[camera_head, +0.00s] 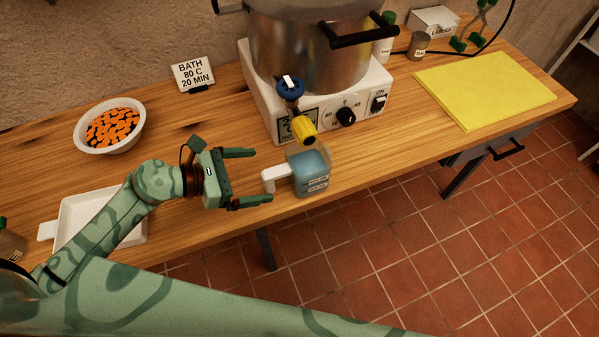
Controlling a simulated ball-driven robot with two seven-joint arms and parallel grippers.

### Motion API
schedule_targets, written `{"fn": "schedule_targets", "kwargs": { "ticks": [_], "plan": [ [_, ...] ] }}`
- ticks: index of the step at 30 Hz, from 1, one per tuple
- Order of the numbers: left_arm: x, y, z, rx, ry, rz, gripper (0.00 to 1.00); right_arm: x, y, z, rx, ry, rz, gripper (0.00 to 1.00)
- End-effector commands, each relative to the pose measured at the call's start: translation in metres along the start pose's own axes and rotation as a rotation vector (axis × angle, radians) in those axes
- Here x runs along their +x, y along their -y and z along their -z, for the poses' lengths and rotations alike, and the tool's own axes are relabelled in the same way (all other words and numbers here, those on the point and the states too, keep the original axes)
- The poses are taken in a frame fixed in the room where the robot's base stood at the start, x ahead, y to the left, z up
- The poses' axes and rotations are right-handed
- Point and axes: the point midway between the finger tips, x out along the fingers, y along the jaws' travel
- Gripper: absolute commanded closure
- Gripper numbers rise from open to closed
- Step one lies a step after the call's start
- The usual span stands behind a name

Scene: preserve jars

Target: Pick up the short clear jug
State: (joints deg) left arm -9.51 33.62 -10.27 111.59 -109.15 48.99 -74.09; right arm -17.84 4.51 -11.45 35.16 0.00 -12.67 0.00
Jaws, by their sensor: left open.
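The short clear jug (311,178) stands upright on the wooden bench, near its front edge and below the tap of the big pot. It looks bluish, with pale label marks on its front and a white handle (274,177) pointing left. My left gripper (262,177) is open, with its two green fingers pointing right at the handle. The handle's left end lies at or near the gap between the fingertips; I cannot tell whether they touch it. My right gripper is not in view.
A bowl of orange slices (112,127), a white tray (75,215) and a sign (193,74) are left.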

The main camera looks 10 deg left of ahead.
Motion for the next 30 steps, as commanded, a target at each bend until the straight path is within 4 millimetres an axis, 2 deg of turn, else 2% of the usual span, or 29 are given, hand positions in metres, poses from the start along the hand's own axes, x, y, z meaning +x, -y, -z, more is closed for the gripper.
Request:
{"fn": "schedule_targets", "kwargs": {
  "ticks": [6, 15, 23, 24, 29, 30],
  "plan": [
    [0.021, 0.001, -0.001, -0.002, 0.001, 0.001, 0.00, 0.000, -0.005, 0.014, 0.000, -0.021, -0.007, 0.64],
    [0.065, 0.007, -0.002, -0.003, 0.002, 0.000, 0.00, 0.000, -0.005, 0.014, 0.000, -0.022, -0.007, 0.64],
    [0.070, 0.007, -0.002, -0.001, -0.001, 0.000, 0.00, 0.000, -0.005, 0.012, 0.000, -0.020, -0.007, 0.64],
    [0.070, 0.007, -0.002, -0.001, -0.001, 0.000, 0.03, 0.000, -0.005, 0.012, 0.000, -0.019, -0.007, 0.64],
    [0.070, 0.007, -0.002, -0.001, 0.000, 0.000, 0.47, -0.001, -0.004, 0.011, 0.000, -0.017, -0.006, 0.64],
    [0.070, 0.007, -0.002, -0.001, 0.000, 0.000, 0.49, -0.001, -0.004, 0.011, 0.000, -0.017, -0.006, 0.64]
  ]
}}
